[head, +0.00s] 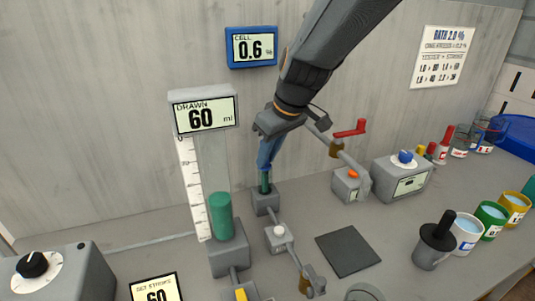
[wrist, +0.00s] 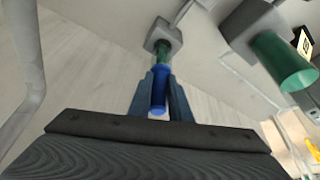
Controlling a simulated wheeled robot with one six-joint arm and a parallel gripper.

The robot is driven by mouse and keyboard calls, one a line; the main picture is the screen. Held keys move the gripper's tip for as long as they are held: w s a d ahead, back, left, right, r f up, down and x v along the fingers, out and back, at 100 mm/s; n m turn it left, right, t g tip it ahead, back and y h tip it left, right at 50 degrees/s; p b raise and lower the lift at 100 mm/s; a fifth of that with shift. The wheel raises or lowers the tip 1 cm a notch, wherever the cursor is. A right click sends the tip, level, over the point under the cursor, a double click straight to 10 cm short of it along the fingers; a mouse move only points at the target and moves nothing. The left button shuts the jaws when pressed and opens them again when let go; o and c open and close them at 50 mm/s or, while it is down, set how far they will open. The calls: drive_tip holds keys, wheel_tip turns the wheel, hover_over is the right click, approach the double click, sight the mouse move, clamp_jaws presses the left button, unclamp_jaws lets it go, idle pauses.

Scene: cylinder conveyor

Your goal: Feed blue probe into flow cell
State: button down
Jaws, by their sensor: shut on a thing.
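My gripper (head: 267,158) is at the back of the bench, pointing down over a small grey block with a short green tube (head: 265,182) on it, apparently the flow cell. In the wrist view my gripper (wrist: 160,92) has its two slate-blue fingers shut on the bright blue probe (wrist: 159,88). The probe lines up with the green tube (wrist: 162,52), and its far end meets the tube's mouth. I cannot tell how deep it sits. In the head view the fingers mostly hide the probe. The cell display (head: 253,47) on the wall reads 0.6 %.
A taller green cylinder (head: 221,215) on a grey stand is left of the cell, below a display (head: 207,115) reading 60 ml. Several cups stand at the right edge. A dark mat (head: 348,253) lies bare.

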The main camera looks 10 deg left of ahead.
drive_tip(key=shift+f, duration=0.15)
idle(0.7)
drive_tip(key=c, duration=1.6)
unclamp_jaws()
drive_tip(key=shift+o, duration=0.2)
drive_tip(key=b+v, duration=0.1)
drive_tip(key=v, duration=0.7)
drive_tip(key=shift+b, duration=0.4)
